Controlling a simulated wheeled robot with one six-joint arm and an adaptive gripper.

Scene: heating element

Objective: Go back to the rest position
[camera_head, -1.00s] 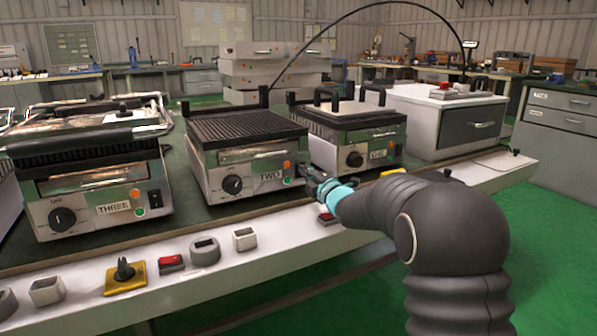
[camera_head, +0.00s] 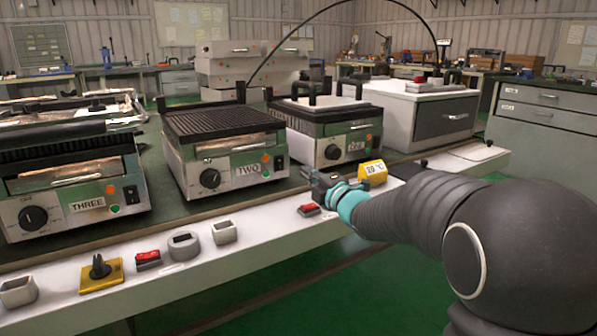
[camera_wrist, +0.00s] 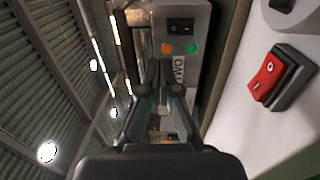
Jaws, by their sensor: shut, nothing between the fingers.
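My gripper (camera_head: 318,179) is shut and empty in the head view. It hangs over the front of the bench, right of the grill labelled TWO (camera_head: 225,150) and in front of the grill at the right (camera_head: 335,145). In the wrist view my gripper (camera_wrist: 160,75) points toward the front panel of grill TWO (camera_wrist: 182,25), which shows a black switch, an orange light and a green light. I cannot tell the exact gap between fingertips and panel.
Grill THREE (camera_head: 70,190) stands at the left. Several small parts line the white front ledge (camera_head: 240,255). Green floor in front is clear.

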